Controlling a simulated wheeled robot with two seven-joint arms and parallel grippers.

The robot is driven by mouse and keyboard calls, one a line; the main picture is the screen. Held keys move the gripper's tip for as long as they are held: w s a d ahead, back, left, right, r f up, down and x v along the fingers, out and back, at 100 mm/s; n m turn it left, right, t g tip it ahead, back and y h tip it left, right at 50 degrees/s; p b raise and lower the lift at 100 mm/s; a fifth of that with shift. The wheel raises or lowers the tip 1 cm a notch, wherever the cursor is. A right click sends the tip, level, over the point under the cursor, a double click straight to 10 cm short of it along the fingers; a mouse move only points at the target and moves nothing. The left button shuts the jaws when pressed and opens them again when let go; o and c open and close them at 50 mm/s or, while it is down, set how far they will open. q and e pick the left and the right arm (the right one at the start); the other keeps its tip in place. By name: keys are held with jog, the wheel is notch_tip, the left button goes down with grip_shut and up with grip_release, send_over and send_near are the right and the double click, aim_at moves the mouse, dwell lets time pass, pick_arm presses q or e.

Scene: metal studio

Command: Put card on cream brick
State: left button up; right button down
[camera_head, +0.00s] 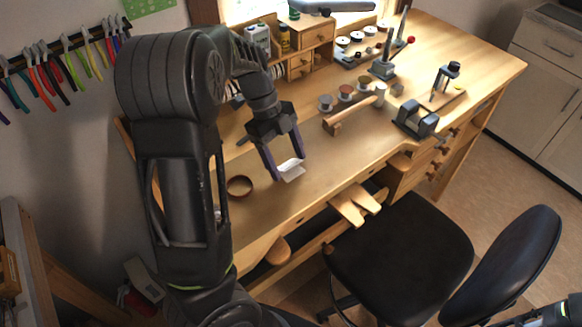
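A small pale, nearly white piece (292,172) shows at the fingertips of my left gripper (287,166), over the middle of the wooden workbench. It has a brighter upper part and a slightly shaded lower part. I cannot tell whether these are the card and the cream brick together or only one of them. My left gripper points down with its two fingers well apart, one on each side of the pale piece. I cannot tell whether they touch its sides. My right gripper is not in view.
A round brown ring (239,187) lies on the bench left of the gripper. A black chair (400,245) is in front. The bench between ring and hammer is mostly clear.

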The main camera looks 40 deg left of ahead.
aim_at(286, 164)
pick_arm(q)
jog(key=c, duration=1.3)
notch_tip(286, 164, up, 6)
jog(key=shift+r+b, duration=0.25)
jog(key=shift+b, duration=0.15)
jog(key=shift+c, duration=0.2)
notch_tip(286, 164, up, 4)
jog(key=p, duration=0.2)
jog(key=shift+f+p, duration=0.15)
jog(key=shift+p, duration=0.15)
jog(key=shift+f, duration=0.1)
